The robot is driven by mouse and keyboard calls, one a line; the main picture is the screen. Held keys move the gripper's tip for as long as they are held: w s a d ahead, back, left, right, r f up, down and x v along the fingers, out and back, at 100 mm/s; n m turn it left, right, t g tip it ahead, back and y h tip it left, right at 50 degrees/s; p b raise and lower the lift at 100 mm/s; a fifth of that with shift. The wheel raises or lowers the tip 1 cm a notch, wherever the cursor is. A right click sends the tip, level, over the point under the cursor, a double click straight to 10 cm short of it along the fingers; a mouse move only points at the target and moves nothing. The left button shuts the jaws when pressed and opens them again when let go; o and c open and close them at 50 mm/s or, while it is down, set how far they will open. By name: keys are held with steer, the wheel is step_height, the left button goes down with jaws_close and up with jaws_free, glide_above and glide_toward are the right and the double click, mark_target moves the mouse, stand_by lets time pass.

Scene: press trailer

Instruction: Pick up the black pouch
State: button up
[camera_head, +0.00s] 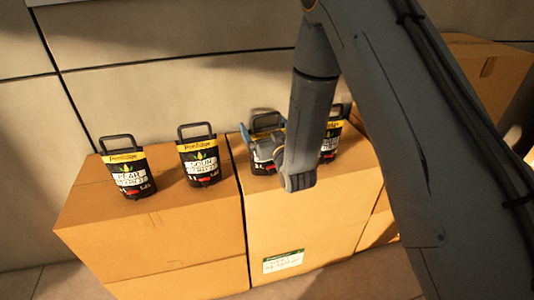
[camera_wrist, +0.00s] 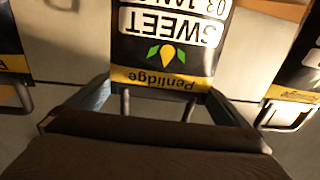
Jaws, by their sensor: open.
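Several black pouches with yellow bands and loop handles stand upright on cardboard boxes in the head view. One black pouch (camera_head: 262,168) is partly hidden by my gripper (camera_head: 264,136), which is open around its upper part. In the wrist view this pouch (camera_wrist: 165,52) appears upside down, with "SWEET" and "Penlidge" on its label. It lies between the two spread fingers of my gripper (camera_wrist: 160,92). Its handle runs down toward my gripper's dark body, which hides the end. I cannot tell whether the fingers touch it.
Two similar pouches (camera_head: 127,174) (camera_head: 199,161) stand to the left on a cardboard box (camera_head: 150,235). Another pouch (camera_head: 331,140) stands close on the right, partly behind my arm. A tiled wall (camera_head: 170,70) is behind. Another box (camera_head: 490,75) is at the right.

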steer(key=shift+x, duration=0.95)
steer(key=c, duration=1.8)
steer(key=shift+r, duration=0.1)
steer(key=shift+c, duration=0.6)
steer(key=shift+r, duration=0.1)
